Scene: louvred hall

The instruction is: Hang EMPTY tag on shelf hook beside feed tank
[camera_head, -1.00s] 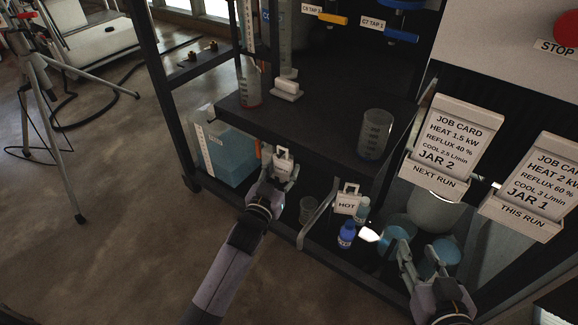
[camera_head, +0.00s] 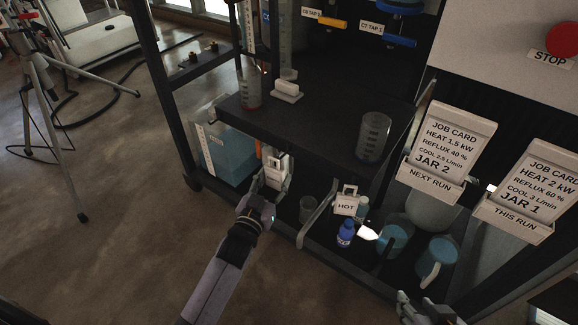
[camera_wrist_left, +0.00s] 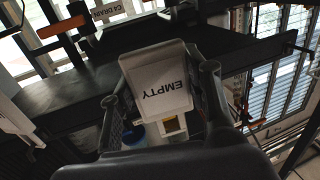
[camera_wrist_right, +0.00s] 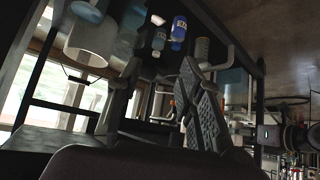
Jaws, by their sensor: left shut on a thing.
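The white EMPTY tag (camera_head: 279,164) is held upright in my left gripper (camera_head: 271,182), in front of the dark shelf edge. In the left wrist view the tag (camera_wrist_left: 158,82) sits between the two fingers with its lettering upside down. The blue feed tank (camera_head: 232,152) stands on the lower level, just left of the tag. I cannot make out the shelf hook; the tag and gripper may cover it. My right gripper (camera_head: 425,308) is at the bottom edge, partly cut off. In the right wrist view its fingers (camera_wrist_right: 160,100) are apart with nothing held between them.
A white HOT tag (camera_head: 346,204) stands right of the left gripper, near a blue bottle (camera_head: 346,233) and blue-filled jars (camera_head: 440,250). A clear beaker (camera_head: 373,137) stands on the dark shelf (camera_head: 315,128). Two job cards (camera_head: 455,140) are at right.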

